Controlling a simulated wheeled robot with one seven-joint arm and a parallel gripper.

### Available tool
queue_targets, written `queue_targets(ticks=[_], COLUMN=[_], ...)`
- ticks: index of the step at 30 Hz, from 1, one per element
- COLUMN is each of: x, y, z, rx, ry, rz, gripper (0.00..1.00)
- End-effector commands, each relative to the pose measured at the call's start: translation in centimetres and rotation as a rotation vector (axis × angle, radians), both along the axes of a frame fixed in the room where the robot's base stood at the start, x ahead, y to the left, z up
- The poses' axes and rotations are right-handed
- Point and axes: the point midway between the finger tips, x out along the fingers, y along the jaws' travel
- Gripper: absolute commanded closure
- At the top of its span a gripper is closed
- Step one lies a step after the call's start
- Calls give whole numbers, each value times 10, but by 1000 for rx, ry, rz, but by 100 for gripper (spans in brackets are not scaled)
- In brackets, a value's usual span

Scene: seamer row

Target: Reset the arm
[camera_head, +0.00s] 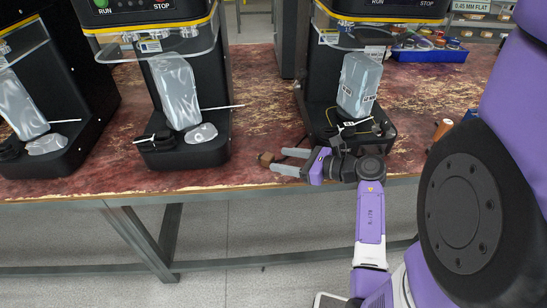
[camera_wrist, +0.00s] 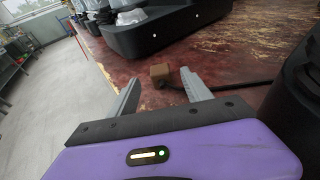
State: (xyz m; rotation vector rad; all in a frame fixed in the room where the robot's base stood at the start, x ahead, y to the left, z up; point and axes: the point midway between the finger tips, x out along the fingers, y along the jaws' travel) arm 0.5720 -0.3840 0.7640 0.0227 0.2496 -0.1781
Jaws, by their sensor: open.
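My gripper (camera_head: 290,162) is open, its two grey fingers pointing left over the front edge of the worn red table (camera_head: 255,110). In the wrist view the gripper (camera_wrist: 163,90) shows both fingers apart. A small brown block (camera_head: 266,158) with a dark cord is near the fingertips. In the wrist view the block (camera_wrist: 159,75) appears beyond and between the fingertips, and nothing is visibly held. My purple arm reaches up from the lower right of the head view.
Black seamer machines stand along the table: a right one (camera_head: 316,70), a middle one (camera_head: 214,85) and a left one (camera_head: 75,90). Each holds a clear-looking container. A blue bin (camera_head: 430,55) of small parts sits at the back right. Open floor (camera_head: 240,235) lies in front.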

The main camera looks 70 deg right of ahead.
Motion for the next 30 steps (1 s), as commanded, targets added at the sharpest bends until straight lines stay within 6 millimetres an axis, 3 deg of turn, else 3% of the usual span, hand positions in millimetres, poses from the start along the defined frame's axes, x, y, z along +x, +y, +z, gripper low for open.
queue_targets(ticks=[7, 27, 29, 30], x=[-16, -17, -17, -16], y=[3, 2, -5, -11], z=[5, 5, 10, 23], rx=[-1, 24, 63, 97], ry=[-1, -6, -38, -94], rz=[1, -12, -49, -81], gripper=[43, 43, 43, 43])
